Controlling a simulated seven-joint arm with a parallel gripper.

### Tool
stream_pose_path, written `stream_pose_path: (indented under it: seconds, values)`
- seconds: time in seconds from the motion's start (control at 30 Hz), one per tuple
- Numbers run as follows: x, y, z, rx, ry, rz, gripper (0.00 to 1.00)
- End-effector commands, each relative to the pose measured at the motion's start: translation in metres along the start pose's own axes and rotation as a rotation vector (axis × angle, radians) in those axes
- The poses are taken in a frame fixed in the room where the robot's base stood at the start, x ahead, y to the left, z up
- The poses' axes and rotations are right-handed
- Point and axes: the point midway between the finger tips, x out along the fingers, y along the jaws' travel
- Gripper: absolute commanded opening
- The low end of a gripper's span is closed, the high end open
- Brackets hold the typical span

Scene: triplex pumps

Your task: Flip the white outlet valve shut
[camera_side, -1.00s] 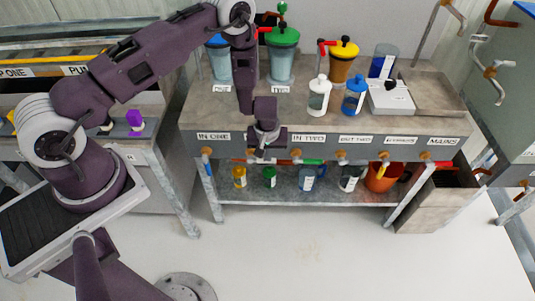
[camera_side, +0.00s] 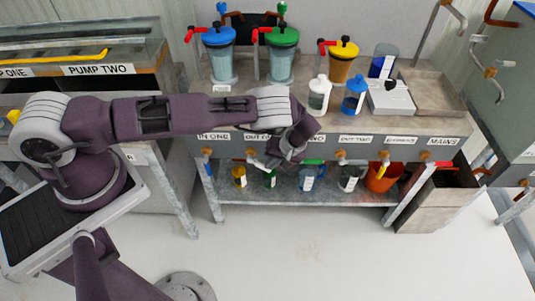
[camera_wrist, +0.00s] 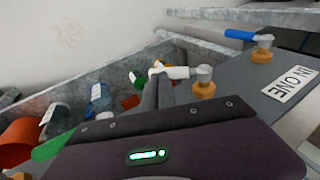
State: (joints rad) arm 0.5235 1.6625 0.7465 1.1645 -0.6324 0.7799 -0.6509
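The white outlet valve handle (camera_wrist: 178,72) sticks out sideways from its grey and orange valve body (camera_wrist: 204,86) on the bench's front panel. In the side view the white handle (camera_side: 257,163) shows below the panel, just left of my gripper (camera_side: 271,163). In the wrist view my gripper's dark fingers (camera_wrist: 158,90) lie close together, with their tips at the white handle. Whether they touch it I cannot tell. The side view hides most of the fingers behind my wrist.
A blue-handled valve (camera_wrist: 240,34) stands beside the IN ONE label (camera_wrist: 291,84). A green handle (camera_wrist: 52,147) is near my gripper on the other side. Bottles (camera_side: 308,178) and an orange bucket (camera_side: 382,178) stand on the lower shelf. The floor in front is clear.

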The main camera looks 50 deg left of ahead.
Motion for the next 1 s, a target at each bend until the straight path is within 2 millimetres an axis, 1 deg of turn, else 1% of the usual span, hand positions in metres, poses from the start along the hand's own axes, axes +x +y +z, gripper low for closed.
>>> stream_pose_path:
  seconds: [0.3, 0.6, 1.0]
  values:
    - [0.021, 0.004, 0.004, 0.0, -0.002, 0.001, 0.0]
    - [0.039, 0.002, 0.008, -0.001, -0.003, 0.002, 0.0]
    - [0.056, -0.005, 0.011, -0.001, -0.002, 0.0, 0.0]
